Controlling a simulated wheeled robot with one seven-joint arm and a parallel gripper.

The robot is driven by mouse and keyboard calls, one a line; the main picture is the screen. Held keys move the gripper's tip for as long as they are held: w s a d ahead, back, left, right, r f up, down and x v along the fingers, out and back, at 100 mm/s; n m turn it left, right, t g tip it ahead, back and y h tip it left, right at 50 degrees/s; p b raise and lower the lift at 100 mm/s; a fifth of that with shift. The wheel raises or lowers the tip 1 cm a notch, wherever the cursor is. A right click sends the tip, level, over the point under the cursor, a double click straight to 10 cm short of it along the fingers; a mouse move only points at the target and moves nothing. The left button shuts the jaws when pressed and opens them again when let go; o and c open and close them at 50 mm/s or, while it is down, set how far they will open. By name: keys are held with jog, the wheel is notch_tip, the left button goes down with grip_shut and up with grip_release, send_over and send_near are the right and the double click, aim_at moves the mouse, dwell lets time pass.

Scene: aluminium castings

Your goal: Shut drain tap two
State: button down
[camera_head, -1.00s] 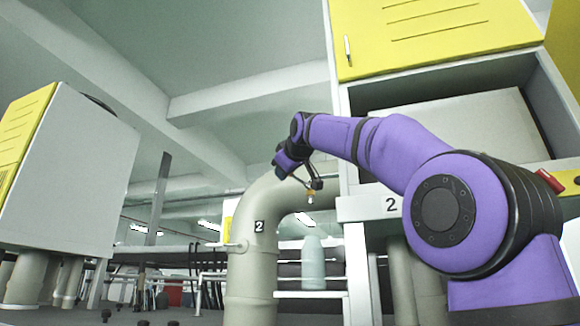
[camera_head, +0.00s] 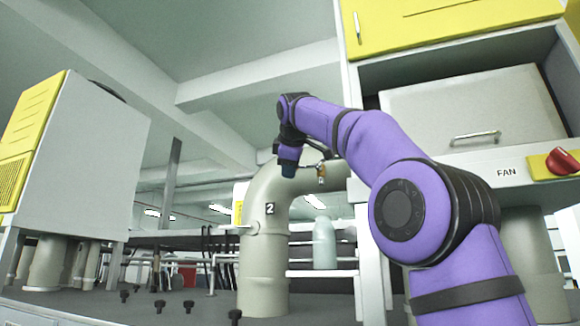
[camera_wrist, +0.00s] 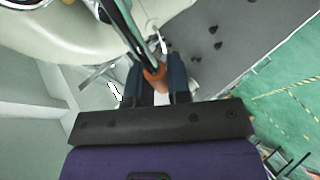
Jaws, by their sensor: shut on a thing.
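Pipe two is a thick cream pipe bend (camera_head: 262,268) with a "2" label (camera_head: 270,209) in the head view; its pale curve (camera_wrist: 70,38) fills the upper left of the wrist view. My gripper (camera_wrist: 155,82) is shut on the orange end of a dark lever (camera_wrist: 154,76), which runs up and left in front of the pipe. In the head view an orange tip (camera_head: 322,173) shows beside my wrist, in front of the bend. Where the lever joins the pipe is not clear, and neither is its open or shut position.
Another cabinet (camera_head: 82,165) stands at left. A grey-green bottle (camera_head: 324,243) is on a shelf behind the pipe. Several small black knobs stand at lower left.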

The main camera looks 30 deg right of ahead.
jog(key=shift+f, duration=0.1)
dwell(0.3)
jog(key=c, duration=1.1)
grip_release()
jog(key=v, duration=1)
jog(key=shift+s+a+r, duration=0.15)
jog(key=shift+s+r, duration=0.1)
jog(key=s+a+f+m+g+y, duration=0.1)
jog(key=s+f+m, duration=0.2)
jog(key=s+f, duration=0.5)
jog(key=s+a+f+m+g+y, duration=0.2)
jog(key=s+f, duration=0.6)
jog(key=f, duration=2.1)
jog(key=s+a+f+m+g+y, duration=0.1)
jog(key=s+f+m, duration=0.4)
jog(key=f, duration=1.3)
jog(key=s+g+y, duration=0.1)
jog(key=s, duration=0.1)
jog(key=shift+s+a+f, duration=0.15)
jog(key=shift+s+a, duration=0.05)
jog(key=shift+s, duration=0.2)
